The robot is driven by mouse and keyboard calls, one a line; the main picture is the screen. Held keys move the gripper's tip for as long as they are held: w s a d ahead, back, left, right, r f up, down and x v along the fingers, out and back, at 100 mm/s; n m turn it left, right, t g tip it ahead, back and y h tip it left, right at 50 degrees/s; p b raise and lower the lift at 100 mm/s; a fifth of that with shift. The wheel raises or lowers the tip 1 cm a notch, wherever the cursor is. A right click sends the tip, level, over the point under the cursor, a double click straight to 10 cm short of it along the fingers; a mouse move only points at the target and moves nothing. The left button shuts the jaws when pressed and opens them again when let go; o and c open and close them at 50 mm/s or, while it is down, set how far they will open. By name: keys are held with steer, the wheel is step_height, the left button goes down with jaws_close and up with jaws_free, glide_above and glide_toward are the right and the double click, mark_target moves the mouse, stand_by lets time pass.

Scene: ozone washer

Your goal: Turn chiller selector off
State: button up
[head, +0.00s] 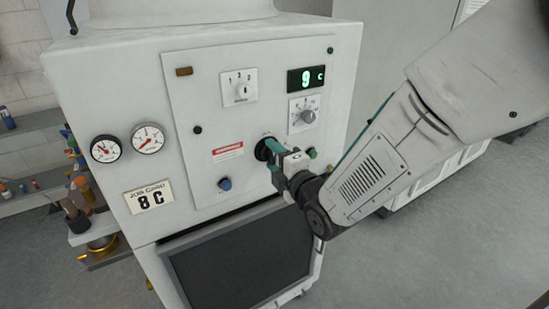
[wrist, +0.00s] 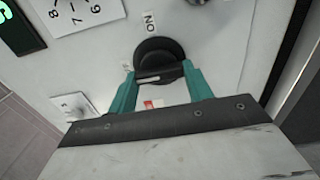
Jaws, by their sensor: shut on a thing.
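The chiller selector is a round black knob (head: 261,149) low on the white front panel, right of a red warning label. It also shows in the wrist view (wrist: 157,53), with an ON label (wrist: 150,22) beside it and a pale line on its grip. My gripper (head: 273,150) is shut on the selector knob, its teal fingers on either side of the grip; they show in the wrist view too (wrist: 160,84). The fingers hide part of the knob in the head view. I cannot tell for sure which position its pointer marks.
Above are a 1-2-3 switch (head: 240,91), a numbered dial (head: 308,116) and a green display (head: 305,79) reading 9 C. A blue button (head: 225,184) sits below left. A dark panel (head: 240,262) lies below.

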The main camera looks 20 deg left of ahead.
steer(key=o, duration=1)
steer(key=shift+d, duration=0.1)
steer(key=v, duration=0.7)
steer(key=shift+s+d, duration=0.25)
steer(key=shift+s, duration=0.05)
